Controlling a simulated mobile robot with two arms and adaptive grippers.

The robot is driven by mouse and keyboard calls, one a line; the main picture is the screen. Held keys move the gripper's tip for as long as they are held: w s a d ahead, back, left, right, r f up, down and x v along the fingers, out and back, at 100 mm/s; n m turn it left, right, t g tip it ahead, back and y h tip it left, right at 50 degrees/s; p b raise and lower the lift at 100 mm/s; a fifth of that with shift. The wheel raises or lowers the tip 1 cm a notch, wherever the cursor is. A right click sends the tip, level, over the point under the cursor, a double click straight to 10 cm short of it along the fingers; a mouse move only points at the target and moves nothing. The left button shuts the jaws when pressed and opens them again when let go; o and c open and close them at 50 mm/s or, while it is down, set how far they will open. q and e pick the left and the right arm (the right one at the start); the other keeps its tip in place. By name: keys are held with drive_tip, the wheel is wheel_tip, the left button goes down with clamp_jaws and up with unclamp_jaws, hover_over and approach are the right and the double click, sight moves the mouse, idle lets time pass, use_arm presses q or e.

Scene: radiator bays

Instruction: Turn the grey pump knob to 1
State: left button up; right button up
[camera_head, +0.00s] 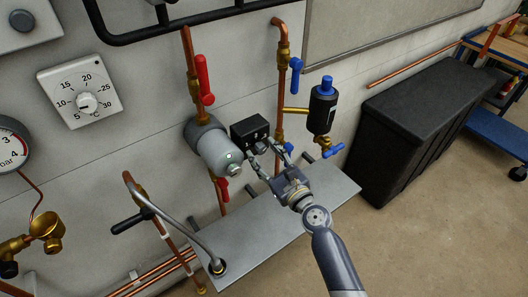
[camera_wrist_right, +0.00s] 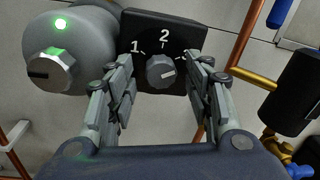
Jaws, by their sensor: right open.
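The grey pump knob (camera_wrist_right: 161,71) sits on a black control box (camera_wrist_right: 185,30) beside the grey pump body (camera_wrist_right: 90,45). The knob's pale pointer line appears aimed right, away from 1. My right gripper (camera_head: 267,153) is open in front of the box, its fingers on either side of the knob. In the wrist view a gap shows between each finger and the knob; contact is not visible. My left gripper is not in view.
A red lever valve (camera_head: 204,78) and copper pipes stand around the pump. A black cylinder (camera_head: 322,108) with blue valves is to the right. A metal shelf plate (camera_head: 265,230) lies below. A black box (camera_head: 415,125) stands on the floor further right.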

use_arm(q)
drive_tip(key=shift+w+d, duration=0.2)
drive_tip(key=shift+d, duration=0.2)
use_arm(e)
drive_tip(key=shift+w+a, duration=0.25)
drive_tip(key=shift+w, duration=0.1)
drive_tip(key=c, duration=1)
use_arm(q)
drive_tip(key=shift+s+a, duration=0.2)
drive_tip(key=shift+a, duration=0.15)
use_arm(e)
drive_tip(key=shift+c, duration=0.2)
